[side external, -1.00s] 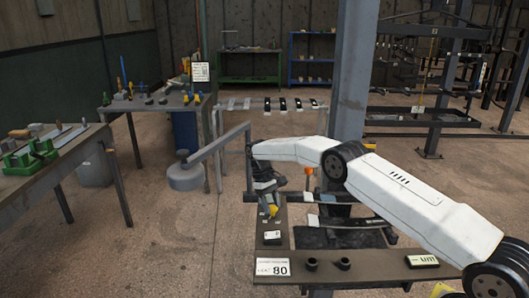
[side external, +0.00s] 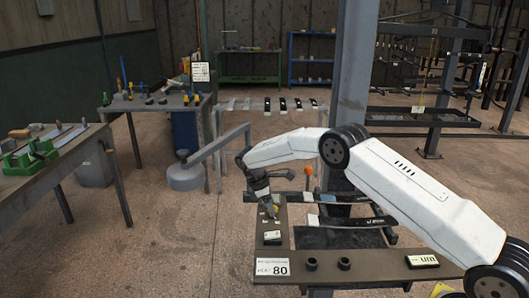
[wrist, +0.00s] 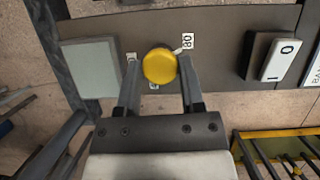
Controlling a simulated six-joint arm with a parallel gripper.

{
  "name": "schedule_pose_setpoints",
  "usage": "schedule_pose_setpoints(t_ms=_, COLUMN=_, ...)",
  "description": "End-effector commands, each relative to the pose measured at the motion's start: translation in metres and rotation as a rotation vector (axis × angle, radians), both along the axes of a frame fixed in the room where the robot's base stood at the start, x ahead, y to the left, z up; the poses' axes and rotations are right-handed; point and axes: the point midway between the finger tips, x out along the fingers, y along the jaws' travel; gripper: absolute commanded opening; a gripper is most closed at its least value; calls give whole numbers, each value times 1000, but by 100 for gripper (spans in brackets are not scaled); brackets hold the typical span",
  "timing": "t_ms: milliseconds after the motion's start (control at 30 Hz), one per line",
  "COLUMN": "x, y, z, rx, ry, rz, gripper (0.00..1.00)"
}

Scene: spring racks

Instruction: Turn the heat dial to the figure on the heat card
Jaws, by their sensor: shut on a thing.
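The heat card (side external: 272,268) stands at the near left of the bench and reads 80. The round yellow heat dial (wrist: 160,66) sits on the dark panel in the wrist view. Small white figure tags surround it; one reads 80 (wrist: 187,41), and the others are partly hidden or too small to read. A pale mark at the dial's upper right edge points toward the 80 tag. My gripper (wrist: 160,78) is shut on the dial, one finger on each side. In the side view my gripper (side external: 270,211) is over the panel and hides the dial.
A pale grey block (wrist: 92,67) is left of the dial and an I/O switch (wrist: 281,60) is to the right. Two dark round cups (side external: 328,263) and another card (side external: 422,261) are on the near bench. Dark bars lie across the rack behind.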

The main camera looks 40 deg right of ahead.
Motion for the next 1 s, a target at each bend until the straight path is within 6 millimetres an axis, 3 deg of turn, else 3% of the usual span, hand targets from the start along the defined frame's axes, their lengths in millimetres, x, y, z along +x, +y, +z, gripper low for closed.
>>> schedule_pose_setpoints(t_ms=700, x=0, y=0, z=0, rx=0, ry=-2, rz=103, gripper=0)
schedule_pose_setpoints(t_ms=733, x=0, y=0, z=0, rx=0, ry=-2, rz=103, gripper=59)
schedule_pose_setpoints(t_ms=800, x=0, y=0, z=0, rx=0, ry=-2, rz=103, gripper=81)
schedule_pose_setpoints(t_ms=1000, x=0, y=0, z=0, rx=0, ry=-1, rz=101, gripper=84)
